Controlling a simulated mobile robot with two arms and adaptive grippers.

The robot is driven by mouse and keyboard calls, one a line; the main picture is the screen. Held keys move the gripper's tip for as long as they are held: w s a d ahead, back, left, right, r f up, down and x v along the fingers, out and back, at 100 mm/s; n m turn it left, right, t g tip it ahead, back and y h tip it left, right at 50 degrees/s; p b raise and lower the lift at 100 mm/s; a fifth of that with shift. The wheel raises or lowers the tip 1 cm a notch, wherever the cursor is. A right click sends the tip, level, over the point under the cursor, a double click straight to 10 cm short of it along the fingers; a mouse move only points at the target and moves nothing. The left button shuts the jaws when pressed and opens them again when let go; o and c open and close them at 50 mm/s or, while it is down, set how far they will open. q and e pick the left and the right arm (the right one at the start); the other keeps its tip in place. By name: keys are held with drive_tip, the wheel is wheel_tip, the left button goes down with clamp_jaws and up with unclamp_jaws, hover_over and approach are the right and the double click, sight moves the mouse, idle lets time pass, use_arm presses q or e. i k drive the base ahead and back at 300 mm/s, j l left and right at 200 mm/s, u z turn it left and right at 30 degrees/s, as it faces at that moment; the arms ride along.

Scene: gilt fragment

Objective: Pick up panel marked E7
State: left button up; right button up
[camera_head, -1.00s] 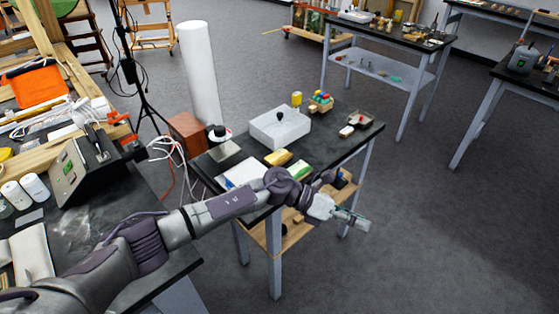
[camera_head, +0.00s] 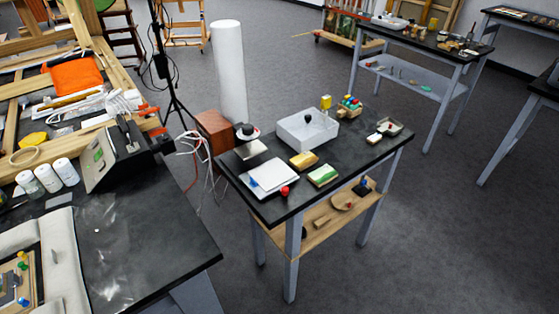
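I cannot make out a panel marked E7 in the head view; no such marking is legible. At the bottom left, a light padded piece (camera_head: 68,262) lies on the black bench, beside a wood-edged piece (camera_head: 36,268) with small coloured knobs, cut off by the picture's edge. A white flat pad (camera_head: 272,176) lies on the small black-topped table, with a blue and a red small item on it or at its edge. Neither of my grippers is in view.
The black bench (camera_head: 150,255) fills the lower left, holding a dark box-like device (camera_head: 114,154) and several white bottles. Grey floor (camera_head: 460,250) is clear at right.

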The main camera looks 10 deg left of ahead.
sight(304, 161)
drive_tip(key=i+l+u, duration=0.1)
drive_tip(key=u, duration=0.3)
drive_tip(key=l+u, duration=0.35)
drive_tip(key=i+l+u, duration=0.1)
drive_tip(key=l+u, duration=0.15)
drive_tip(key=u, duration=0.15)
drive_tip(key=l+u, duration=0.2)
drive_tip(key=l, duration=0.65)
drive_tip(key=l+u, duration=0.15)
drive_tip(key=l, duration=0.75)
drive_tip(key=l+u, duration=0.2)
drive_tip(key=l, duration=0.65)
drive_tip(key=k, duration=0.05)
